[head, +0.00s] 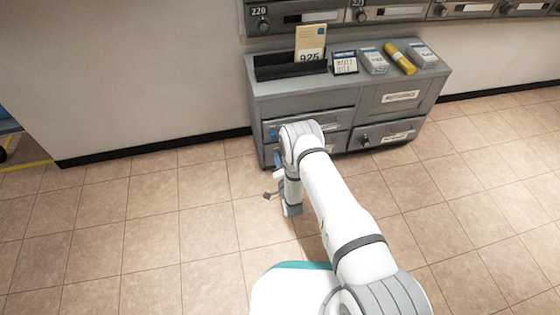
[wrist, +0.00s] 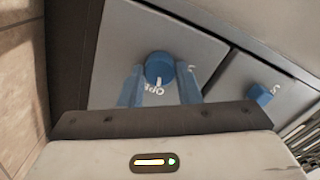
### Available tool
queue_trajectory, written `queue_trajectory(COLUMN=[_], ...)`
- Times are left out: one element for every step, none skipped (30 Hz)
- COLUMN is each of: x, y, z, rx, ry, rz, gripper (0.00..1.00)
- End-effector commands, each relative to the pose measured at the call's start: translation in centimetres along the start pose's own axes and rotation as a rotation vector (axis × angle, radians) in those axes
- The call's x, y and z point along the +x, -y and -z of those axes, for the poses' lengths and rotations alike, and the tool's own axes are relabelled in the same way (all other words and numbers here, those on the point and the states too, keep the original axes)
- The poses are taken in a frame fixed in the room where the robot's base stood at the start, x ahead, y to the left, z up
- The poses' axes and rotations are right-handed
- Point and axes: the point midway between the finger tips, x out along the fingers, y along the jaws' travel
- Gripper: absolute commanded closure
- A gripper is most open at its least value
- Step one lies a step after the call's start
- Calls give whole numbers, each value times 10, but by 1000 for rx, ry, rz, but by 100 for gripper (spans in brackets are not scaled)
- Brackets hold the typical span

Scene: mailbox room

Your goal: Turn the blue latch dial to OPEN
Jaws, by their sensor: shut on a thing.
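The blue latch dial (wrist: 159,68) is a round knob with a white pointer mark on a grey drawer front (wrist: 120,40). Part of the label, reading "OP...", shows just below the dial in the wrist view. The two blue fingers of my gripper (wrist: 160,88) stand on either side of the dial, shut on it. In the head view my gripper (head: 276,158) is at the left front of the grey cabinet (head: 300,102), mostly hidden by my arm. The dial is hidden there.
A second blue knob (wrist: 260,93) sits on the neighbouring panel to the right. On the cabinet top are a black tray (head: 280,70), an upright card marked 925 (head: 310,42), a yellow roll (head: 400,59) and small boxes. Tiled floor around the cabinet is clear.

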Motion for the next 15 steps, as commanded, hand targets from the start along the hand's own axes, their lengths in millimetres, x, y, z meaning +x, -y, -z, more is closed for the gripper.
queue_trajectory(x=[0, 0, 0, 0, 0, 0, 0, 0, 0, 0, 0, 0, 0, 0, 0], y=[0, 0, 0, 0, 0, 0, 0, -1, -1, -1, -1, -1, -1, -1, -1], z=[0, 0, 0, 0, 0, 0, 0, 0, 0, 0, 0, 0, 0, 0, 0], rx=[37, 60, 89, 108, 128, 153, 169, 185, 205, 218, 230, 245, 253, 262, 273], ry=[2, 2, 1, 1, 1, 1, 1, 1, 1, 1, 1, 1, 1, 1, 1], rz=[-1, -1, -1, -1, -1, -1, -1, -1, -1, -1, -1, -1, -1, -1, -1], gripper=[92, 92, 92, 92, 92, 92, 92, 92, 92, 92, 92, 92, 92, 92, 92])
